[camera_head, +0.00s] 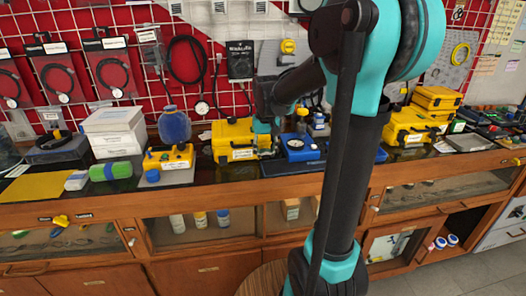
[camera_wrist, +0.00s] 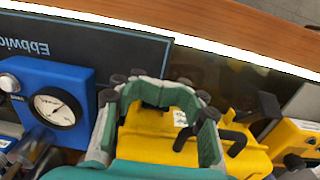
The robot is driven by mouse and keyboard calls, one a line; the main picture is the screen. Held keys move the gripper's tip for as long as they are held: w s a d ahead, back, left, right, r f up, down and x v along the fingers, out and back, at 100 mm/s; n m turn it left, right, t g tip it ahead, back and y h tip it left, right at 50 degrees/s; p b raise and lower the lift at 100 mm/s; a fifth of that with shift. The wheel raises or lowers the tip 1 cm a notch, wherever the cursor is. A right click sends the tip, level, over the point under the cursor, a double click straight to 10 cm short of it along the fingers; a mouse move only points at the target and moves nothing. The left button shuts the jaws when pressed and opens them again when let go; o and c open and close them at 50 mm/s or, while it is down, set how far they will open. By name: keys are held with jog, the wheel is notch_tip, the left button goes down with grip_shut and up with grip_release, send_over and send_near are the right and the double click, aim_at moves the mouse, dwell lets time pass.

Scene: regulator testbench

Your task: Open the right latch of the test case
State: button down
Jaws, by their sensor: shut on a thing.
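The yellow test case (camera_head: 231,142) stands on the bench left of my arm, its lid looking closed. It also shows in the wrist view (camera_wrist: 152,148), with a black handle (camera_wrist: 234,142) on its front. My gripper (camera_head: 264,127) is at the case's right side, partly hidden by its own links. In the wrist view my gripper's teal and grey fingers (camera_wrist: 152,88) curl inward at the case's front. They are shut on a small dark part, which looks like the right latch (camera_wrist: 155,102). The fingers hide most of it, and its exact position cannot be told.
A blue gauge box (camera_head: 298,147) stands close to the right of the case. A yellow device (camera_head: 168,157) and a blue bottle (camera_head: 174,125) stand to its left. More yellow cases (camera_head: 411,126) stand on the right. The bench's front edge (camera_wrist: 240,40) is clear.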

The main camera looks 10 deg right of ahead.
jog(key=shift+s+r, duration=0.7)
jog(key=shift+r, duration=0.15)
notch_tip(320, 180, up, 7)
dwell(0.6)
